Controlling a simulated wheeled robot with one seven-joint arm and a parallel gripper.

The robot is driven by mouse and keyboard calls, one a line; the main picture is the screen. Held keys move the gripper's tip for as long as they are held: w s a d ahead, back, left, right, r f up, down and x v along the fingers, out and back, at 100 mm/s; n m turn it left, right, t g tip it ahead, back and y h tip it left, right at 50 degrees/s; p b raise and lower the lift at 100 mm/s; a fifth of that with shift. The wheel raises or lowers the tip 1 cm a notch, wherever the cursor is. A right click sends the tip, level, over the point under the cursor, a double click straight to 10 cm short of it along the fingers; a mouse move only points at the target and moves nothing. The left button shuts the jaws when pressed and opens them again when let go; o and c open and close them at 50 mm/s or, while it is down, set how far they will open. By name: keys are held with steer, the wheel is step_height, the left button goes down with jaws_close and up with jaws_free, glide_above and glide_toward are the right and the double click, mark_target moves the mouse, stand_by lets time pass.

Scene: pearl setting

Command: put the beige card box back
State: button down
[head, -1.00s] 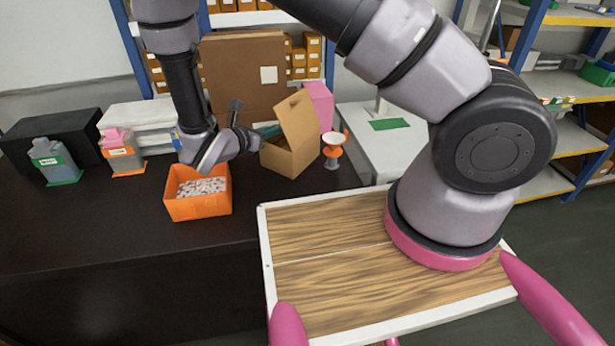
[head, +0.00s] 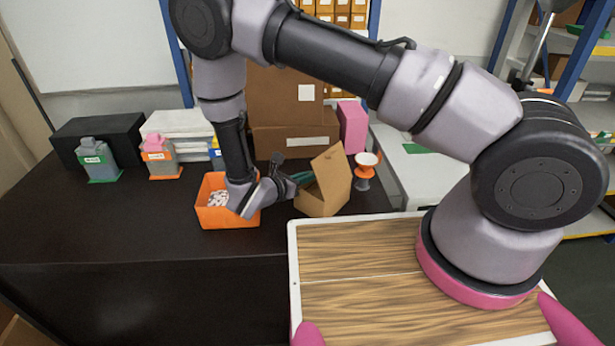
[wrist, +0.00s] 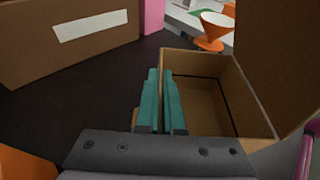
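The beige card box (head: 320,197) is open, with its flap raised, near the front right edge of the dark table. My gripper (head: 304,178) reaches it from the left. In the wrist view the two teal fingers (wrist: 162,100) are close together at the near-left wall of the box (wrist: 230,78), one finger inside and one outside. The gripper looks shut on that wall. The inside of the box that shows is empty. Whether its base touches the table cannot be told.
An orange bin (head: 212,216) with pale contents sits under my wrist. An orange-and-white funnel-like item (head: 365,170) and a pink block (head: 352,126) stand behind the box. Large brown cartons (head: 292,142) are at the back. A wood-topped tray (head: 350,238) is in front.

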steer(key=shift+f, duration=0.15)
steer(key=c, duration=1)
jaws_free()
steer(key=shift+c, duration=0.2)
